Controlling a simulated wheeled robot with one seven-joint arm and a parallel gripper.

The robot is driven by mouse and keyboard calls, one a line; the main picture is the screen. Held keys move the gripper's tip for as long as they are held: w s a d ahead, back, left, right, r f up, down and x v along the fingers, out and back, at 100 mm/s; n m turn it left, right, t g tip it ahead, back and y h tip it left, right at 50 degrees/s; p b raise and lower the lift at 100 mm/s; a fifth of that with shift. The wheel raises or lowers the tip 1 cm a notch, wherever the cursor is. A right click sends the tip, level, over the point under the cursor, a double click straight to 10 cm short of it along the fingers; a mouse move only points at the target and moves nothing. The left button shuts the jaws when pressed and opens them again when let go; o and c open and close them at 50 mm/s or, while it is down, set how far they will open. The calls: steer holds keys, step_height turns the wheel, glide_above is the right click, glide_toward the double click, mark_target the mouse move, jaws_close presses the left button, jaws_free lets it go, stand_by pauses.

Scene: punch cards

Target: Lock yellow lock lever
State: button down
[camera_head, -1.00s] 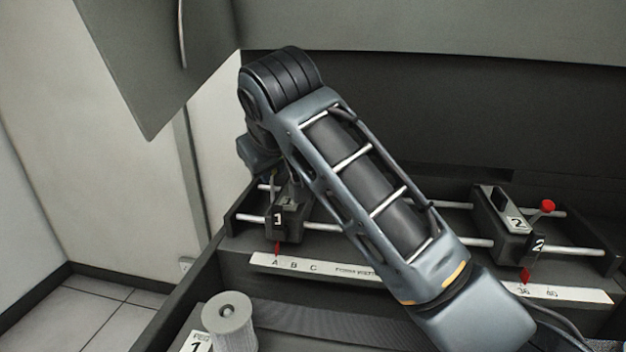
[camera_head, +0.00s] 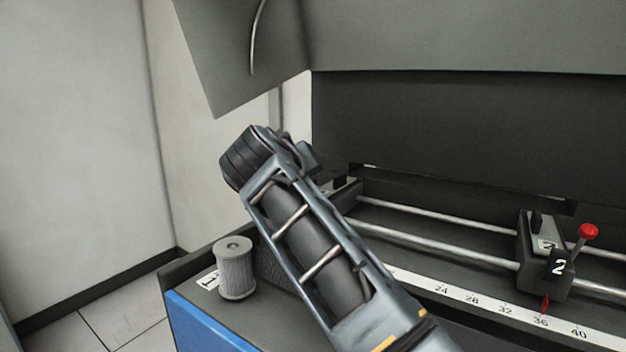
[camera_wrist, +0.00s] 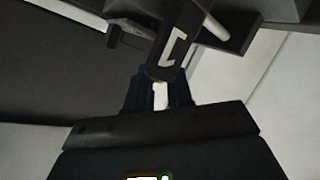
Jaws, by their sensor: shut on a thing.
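My gripper (camera_wrist: 160,92) is shut in the wrist view, with its two dark fingers close around a small pale piece (camera_wrist: 160,96). This piece sits directly under the dark slider block marked 1 (camera_wrist: 172,42) and appears to be its lock lever. Its yellow colour does not show clearly, and the fingers cover most of it. In the head view my arm covers slider 1, the lever and my gripper.
Slider 2 (camera_head: 543,262), with a red-knobbed lever (camera_head: 588,231), stands on two metal rails (camera_head: 440,237) at the right. A numbered white scale (camera_head: 465,300) runs in front. A grey ribbed cylinder (camera_head: 236,270) stands at the left corner.

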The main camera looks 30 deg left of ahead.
steer(key=c, duration=1)
jaws_free()
steer(key=v, duration=0.7)
steer(key=shift+s, duration=0.35)
steer(key=shift+d+r, duration=0.1)
